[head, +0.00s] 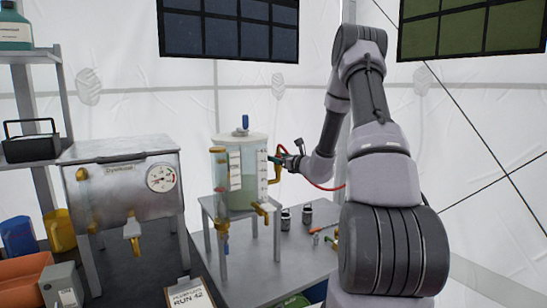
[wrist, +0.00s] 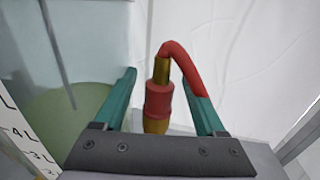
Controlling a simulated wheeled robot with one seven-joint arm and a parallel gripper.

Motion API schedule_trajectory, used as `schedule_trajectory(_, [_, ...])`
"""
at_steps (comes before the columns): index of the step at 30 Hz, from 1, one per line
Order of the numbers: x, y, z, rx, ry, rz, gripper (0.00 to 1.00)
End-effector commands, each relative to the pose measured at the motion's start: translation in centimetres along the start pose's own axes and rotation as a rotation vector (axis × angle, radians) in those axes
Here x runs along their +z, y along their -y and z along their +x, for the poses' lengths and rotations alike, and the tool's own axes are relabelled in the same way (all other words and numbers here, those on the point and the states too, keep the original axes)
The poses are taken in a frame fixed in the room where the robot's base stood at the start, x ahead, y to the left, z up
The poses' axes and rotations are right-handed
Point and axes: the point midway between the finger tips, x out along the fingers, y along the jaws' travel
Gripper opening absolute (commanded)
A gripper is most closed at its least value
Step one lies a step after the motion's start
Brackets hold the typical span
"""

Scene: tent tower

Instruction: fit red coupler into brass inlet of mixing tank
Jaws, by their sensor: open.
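The mixing tank (head: 240,180) is a clear cylinder with pale green liquid on a grey stand. My gripper (head: 277,158) is at the upper right of the tank; its green fingers also show in the wrist view (wrist: 165,90). They are open, one on each side of the red coupler (wrist: 159,101), with gaps between. The coupler looks upright, with a brass stub on top and a red hose (wrist: 185,68) arching right. Brass (wrist: 155,127) directly below it appears to be the inlet, and the coupler seems seated on it; the joint's depth is unclear. A brass elbow (head: 274,178) shows beneath my gripper.
A steel box with a dial (head: 125,185) stands left of the tank. Two small jars (head: 296,216) and small tools (head: 325,238) lie on the grey table to the right. The red hose also shows by my arm (head: 325,188). A clipboard (head: 190,295) is in front.

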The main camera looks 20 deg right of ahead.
Motion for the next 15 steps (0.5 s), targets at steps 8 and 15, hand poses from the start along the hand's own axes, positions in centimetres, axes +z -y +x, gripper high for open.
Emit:
schedule_trajectory(8, [0.0,0.1,-5.7,-0.002,0.000,0.001,0.73])
schedule_trajectory(15, [0.0,0.1,-8.5,-0.001,0.001,0.001,0.73])
